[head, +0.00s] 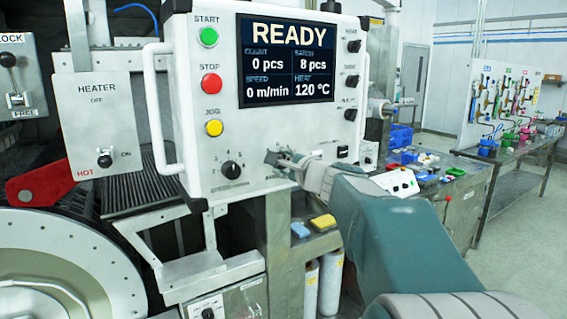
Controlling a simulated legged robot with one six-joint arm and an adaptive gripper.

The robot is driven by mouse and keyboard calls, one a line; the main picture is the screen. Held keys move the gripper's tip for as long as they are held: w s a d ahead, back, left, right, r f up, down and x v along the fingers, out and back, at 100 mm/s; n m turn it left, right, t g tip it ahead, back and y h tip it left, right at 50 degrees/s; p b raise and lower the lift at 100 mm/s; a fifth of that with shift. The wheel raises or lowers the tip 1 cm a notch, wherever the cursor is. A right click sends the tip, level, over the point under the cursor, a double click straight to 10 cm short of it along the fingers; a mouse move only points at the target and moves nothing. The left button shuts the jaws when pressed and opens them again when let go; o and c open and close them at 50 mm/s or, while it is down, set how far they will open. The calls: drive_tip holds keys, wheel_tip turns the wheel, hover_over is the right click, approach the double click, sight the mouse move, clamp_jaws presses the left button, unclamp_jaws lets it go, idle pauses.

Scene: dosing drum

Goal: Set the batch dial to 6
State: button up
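The white control panel (262,125) carries a screen (287,61) that reads READY, with 8 pcs under BATCH, 0 pcs under COUNT and HEAT 120 °C. A black dial (231,170) with a numbered scale is at the panel's lower left; its label is too small to read. My gripper (281,159) is in front of the panel's lower middle, to the right of this dial. It hides the panel behind it, so I cannot tell whether another dial is there or whether the fingers touch anything. Its finger opening is not clear.
Green, red and yellow buttons (212,83) line the panel's left side, and small black knobs (352,80) its right. White handles (158,110) stick out at both sides. A heater box (98,115) and red lever (40,184) are at left. A cluttered bench (450,185) is at right.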

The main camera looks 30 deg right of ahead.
drive_tip(key=n, duration=0.4)
drive_tip(key=shift+a+f, duration=0.1)
drive_tip(key=shift+f+n+h, duration=0.1)
drive_tip(key=shift+n+h, duration=0.2)
drive_tip(key=shift+n, duration=0.9)
drive_tip(key=shift+f, duration=0.1)
drive_tip(key=o, duration=1.1)
drive_tip(key=shift+w, duration=0.1)
drive_tip(key=shift+o, duration=0.2)
drive_tip(key=shift+r, duration=0.2)
